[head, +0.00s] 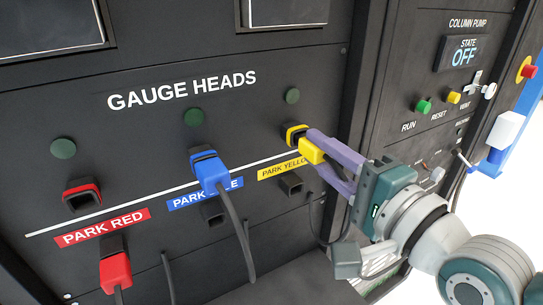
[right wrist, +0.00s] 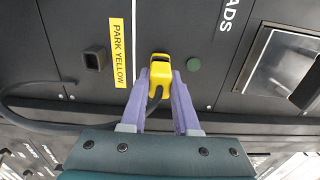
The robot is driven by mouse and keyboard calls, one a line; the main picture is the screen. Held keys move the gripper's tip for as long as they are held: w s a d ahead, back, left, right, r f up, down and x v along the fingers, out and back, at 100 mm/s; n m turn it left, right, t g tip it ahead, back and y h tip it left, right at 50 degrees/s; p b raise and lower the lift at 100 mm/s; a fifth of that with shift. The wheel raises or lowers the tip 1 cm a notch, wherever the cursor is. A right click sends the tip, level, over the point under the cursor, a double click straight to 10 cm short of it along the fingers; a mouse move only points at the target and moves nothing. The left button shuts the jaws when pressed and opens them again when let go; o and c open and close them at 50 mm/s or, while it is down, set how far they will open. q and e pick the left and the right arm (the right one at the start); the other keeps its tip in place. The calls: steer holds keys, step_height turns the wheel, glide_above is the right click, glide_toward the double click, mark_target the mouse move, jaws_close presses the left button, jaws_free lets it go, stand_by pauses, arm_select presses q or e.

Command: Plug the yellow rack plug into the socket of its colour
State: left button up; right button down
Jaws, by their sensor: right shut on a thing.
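The yellow plug (head: 312,151) is between the purple fingers of my right gripper (head: 317,152), shut on it. The plug is at the yellow-rimmed socket (head: 292,131) on the GAUGE HEADS panel and covers its lower right part. I cannot tell whether it is seated or just in front. In the right wrist view the yellow plug (right wrist: 160,76) is between the fingertips, lined up with the socket, its dark cable trailing below and to the left. The black PARK YELLOW holder (head: 291,184) is empty. My left gripper is not in view.
The blue plug (head: 212,174) is at the blue-rimmed socket (head: 201,153), its cable hanging down. The red plug (head: 115,270) is at its park holder under the PARK RED label (head: 102,228); the red-rimmed socket (head: 81,190) is empty. The column pump panel (head: 446,92) stands at right.

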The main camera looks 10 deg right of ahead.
mark_target(324, 156)
steer(key=shift+w+a, duration=0.2)
steer(key=shift+w, duration=0.25)
stand_by(0.6)
steer(key=shift+w+b, duration=0.1)
steer(key=shift+b, duration=0.25)
steer(key=c, duration=0.6)
jaws_free()
steer(key=shift+p+v, duration=0.7)
steer(key=shift+v, duration=0.55)
steer(key=shift+p+v, duration=0.75)
steer(key=shift+v, duration=1.35)
